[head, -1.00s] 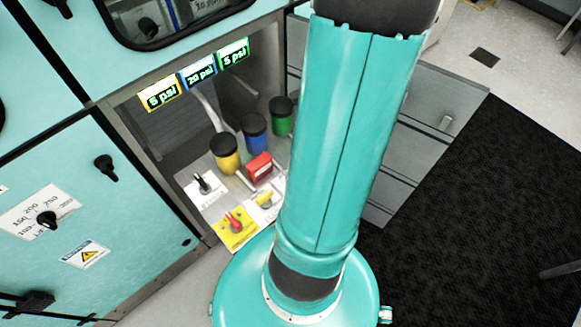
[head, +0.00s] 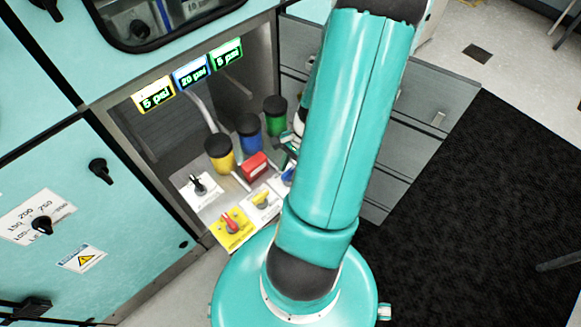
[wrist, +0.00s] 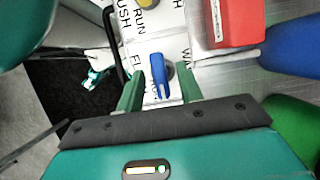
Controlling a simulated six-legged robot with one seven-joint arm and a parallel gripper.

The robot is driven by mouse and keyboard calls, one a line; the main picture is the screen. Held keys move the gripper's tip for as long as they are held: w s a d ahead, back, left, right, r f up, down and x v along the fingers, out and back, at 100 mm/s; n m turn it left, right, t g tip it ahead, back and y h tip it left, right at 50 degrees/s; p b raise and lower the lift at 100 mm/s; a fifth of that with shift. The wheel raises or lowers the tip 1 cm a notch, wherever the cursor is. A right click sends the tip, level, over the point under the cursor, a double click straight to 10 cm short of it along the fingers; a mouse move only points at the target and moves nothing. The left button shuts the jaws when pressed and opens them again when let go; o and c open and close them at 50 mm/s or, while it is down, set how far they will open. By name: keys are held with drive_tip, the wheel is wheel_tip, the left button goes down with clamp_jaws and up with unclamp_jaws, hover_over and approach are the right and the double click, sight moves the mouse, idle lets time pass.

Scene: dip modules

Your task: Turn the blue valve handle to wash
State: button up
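The blue valve handle (wrist: 158,72) sits on a white label plate in the wrist view. In the head view the blue handle (head: 288,175) shows just left of my arm, partly covered. My gripper (wrist: 161,74) is open, with one green finger on each side of the handle and gaps to both. In the head view only part of my gripper (head: 290,150) shows beside the arm. Whether the fingers are level with the handle in height is unclear.
A red block (head: 255,167) and yellow (head: 219,152), blue (head: 249,133) and green (head: 275,116) canisters with black lids stand behind the valves. A yellow handle (head: 262,200), a red handle (head: 231,222) and a black handle (head: 200,186) are close by.

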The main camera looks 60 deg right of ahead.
clamp_jaws()
drive_tip(key=shift+n, duration=0.4)
drive_tip(key=n+g, duration=0.2)
drive_tip(key=n, duration=0.2)
drive_tip(key=shift+w, duration=0.2)
drive_tip(key=n, duration=0.2)
drive_tip(key=n+g, duration=0.1)
drive_tip(key=n, duration=0.1)
drive_tip(key=shift+w+n+g+h, duration=0.1)
drive_tip(key=shift+n+g+h, duration=0.2)
drive_tip(key=shift+n, duration=0.1)
drive_tip(key=n+g+h, duration=0.1)
drive_tip(key=n, duration=0.3)
drive_tip(key=shift+w+a, duration=0.1)
drive_tip(key=shift+a, duration=0.05)
drive_tip(key=shift+n+g+h, duration=0.3)
drive_tip(key=shift+n+h, duration=0.5)
drive_tip(key=shift+n, duration=1.4)
